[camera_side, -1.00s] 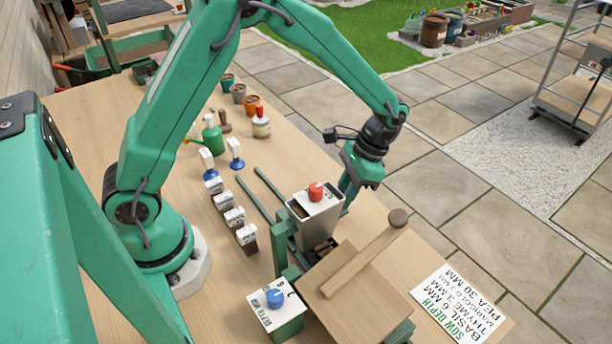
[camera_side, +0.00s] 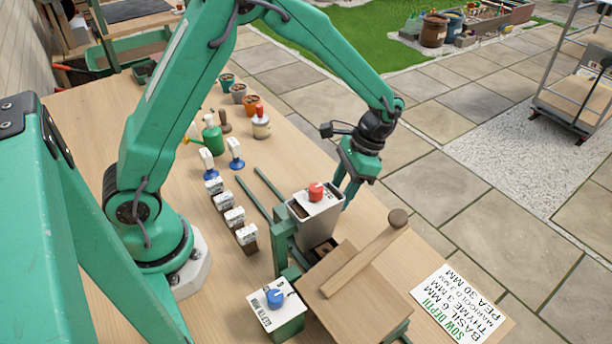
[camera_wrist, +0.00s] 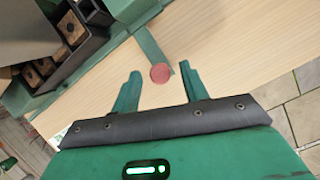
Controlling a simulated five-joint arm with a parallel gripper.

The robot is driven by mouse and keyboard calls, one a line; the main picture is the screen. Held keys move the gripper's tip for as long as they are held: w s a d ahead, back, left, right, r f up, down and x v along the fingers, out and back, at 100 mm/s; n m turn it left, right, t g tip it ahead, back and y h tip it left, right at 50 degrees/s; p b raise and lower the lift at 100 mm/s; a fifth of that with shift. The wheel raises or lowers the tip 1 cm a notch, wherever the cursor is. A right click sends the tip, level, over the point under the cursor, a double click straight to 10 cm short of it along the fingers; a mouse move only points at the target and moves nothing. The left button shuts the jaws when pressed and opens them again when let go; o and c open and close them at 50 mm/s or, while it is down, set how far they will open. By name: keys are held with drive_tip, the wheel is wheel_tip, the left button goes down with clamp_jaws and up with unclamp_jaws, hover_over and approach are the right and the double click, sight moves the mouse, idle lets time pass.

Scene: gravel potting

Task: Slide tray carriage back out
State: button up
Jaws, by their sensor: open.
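A dark tray with brown-filled cells (camera_wrist: 85,48) shows at the upper left of the wrist view, beside green framework. In the side view, the tray is mostly hidden beneath the grey hopper (camera_side: 318,222) and the wooden board (camera_side: 350,305). A round red knob (camera_wrist: 160,74) lies at the end of a flat green bar (camera_wrist: 147,42) in the wrist view. My gripper (camera_wrist: 159,69) is open, with its two green fingers on either side of the knob in the picture. I cannot tell whether they touch it. In the side view, my gripper (camera_side: 350,193) points down behind the hopper.
Two green rails (camera_side: 254,197) extend left of the hopper. A wooden handle (camera_side: 365,255) lies across the board. Small labelled blocks (camera_side: 234,218) line the bench. The bench is clear right of the knob.

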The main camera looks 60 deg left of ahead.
drive_tip(key=v, duration=0.7)
drive_tip(key=shift+r, duration=0.2)
drive_tip(key=shift+o, duration=0.2)
drive_tip(key=s+m+t, duration=0.1)
drive_tip(key=m, duration=0.3)
drive_tip(key=s+m+t, duration=0.1)
drive_tip(key=m, duration=0.3)
drive_tip(key=m+t, duration=0.1)
drive_tip(key=m, duration=0.2)
drive_tip(key=shift+s+a+r+m+t+h, duration=0.25)
drive_tip(key=shift+s+a+m+t+h, duration=0.05)
drive_tip(key=shift+s+a+m+t, duration=0.1)
drive_tip(key=shift+f, duration=0.1)
drive_tip(key=shift+s+f, duration=0.2)
drive_tip(key=shift+f, duration=3.65)
drive_tip(key=shift+c, duration=0.3)
